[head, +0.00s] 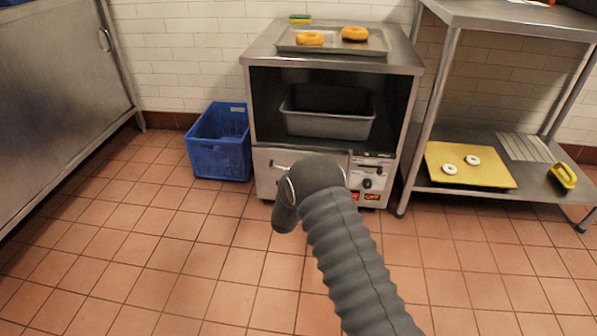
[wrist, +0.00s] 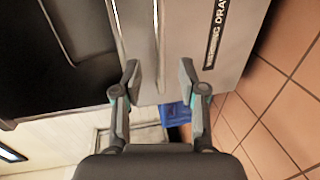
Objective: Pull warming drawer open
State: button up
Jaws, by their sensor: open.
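The warming drawer (head: 268,180) is the pale metal front at the lower left of the steel cabinet, and it looks shut. Its bar handle (head: 279,166) shows partly, left of my arm. In the wrist view the drawer front (wrist: 196,60) with its dark "WARMING DRA…" label fills the upper middle. The handle (wrist: 156,35) runs as a bright strip down the picture, between the lines of my fingers. My gripper (wrist: 160,76) is open and empty, a finger on each side of that strip. Contact cannot be told. In the head view my arm hides the fingers.
A control panel (head: 370,180) with knobs is right of the drawer. A grey tub (head: 327,124) sits in the bay above. A blue crate (head: 220,158) stands left of the cabinet, and a steel table (head: 470,192) right. The tiled floor (head: 170,255) in front is clear.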

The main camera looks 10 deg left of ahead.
jog(key=x, duration=1)
jog(key=shift+w+b, duration=0.15)
jog(key=shift+b, duration=0.2)
grip_shut()
